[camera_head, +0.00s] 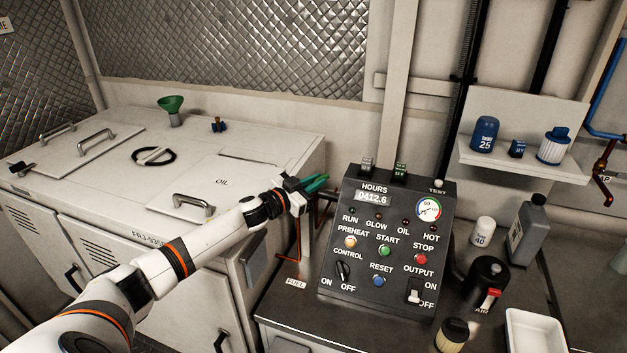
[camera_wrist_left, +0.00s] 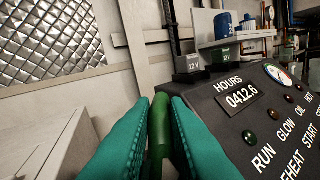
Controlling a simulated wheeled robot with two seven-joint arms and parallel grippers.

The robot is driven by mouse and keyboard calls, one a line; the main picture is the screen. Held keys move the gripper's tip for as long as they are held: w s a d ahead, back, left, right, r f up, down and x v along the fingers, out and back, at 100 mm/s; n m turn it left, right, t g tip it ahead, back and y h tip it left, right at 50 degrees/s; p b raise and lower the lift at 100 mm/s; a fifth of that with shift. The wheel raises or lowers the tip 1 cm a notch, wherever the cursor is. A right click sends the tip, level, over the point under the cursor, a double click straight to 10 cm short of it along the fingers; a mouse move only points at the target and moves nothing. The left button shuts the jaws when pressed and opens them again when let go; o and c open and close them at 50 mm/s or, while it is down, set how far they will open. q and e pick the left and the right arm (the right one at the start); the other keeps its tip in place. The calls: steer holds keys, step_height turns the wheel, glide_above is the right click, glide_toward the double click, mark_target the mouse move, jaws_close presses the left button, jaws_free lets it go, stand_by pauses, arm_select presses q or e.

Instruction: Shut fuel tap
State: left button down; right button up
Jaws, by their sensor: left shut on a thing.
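The fuel tap shows in the left wrist view as a green handle (camera_wrist_left: 159,135) standing between the teal fingers. My left gripper (camera_wrist_left: 158,112) is shut on this handle, with one finger on each side. In the head view my left gripper (camera_head: 314,184) is at the left edge of the black control panel, above the FUEL label (camera_head: 296,283) and a copper pipe (camera_head: 298,238). The tap's body is mostly hidden behind the fingers and arm there. My right gripper is not in view.
The control panel (camera_head: 360,222) with buttons and switches stands close to the right of the gripper. A white cabinet (camera_head: 100,175) with handles and a green funnel (camera_head: 171,106) is at left. A grey bottle (camera_head: 527,232), white tray (camera_head: 535,330) and shelf (camera_head: 520,166) are at right.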

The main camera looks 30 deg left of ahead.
arm_select(q)
steer(key=shift+a+r+m+h, duration=0.15)
steer(key=shift+r+m+h, duration=0.15)
steer(key=shift+h, duration=0.2)
steer(key=c, duration=1.4)
jaws_free()
steer(key=shift+f, duration=0.1)
steer(key=shift+c, duration=0.2)
steer(key=shift+o, duration=0.3)
steer(key=shift+f, duration=0.15)
steer(key=shift+s+f, duration=0.1)
steer(key=shift+s, duration=0.2)
steer(key=b+v, duration=0.3)
steer(key=v, duration=0.8)
steer(key=shift+a+r+b, duration=0.2)
steer(key=shift+r+b, duration=0.05)
steer(key=shift+b, duration=0.15)
steer(key=shift+s, duration=0.1)
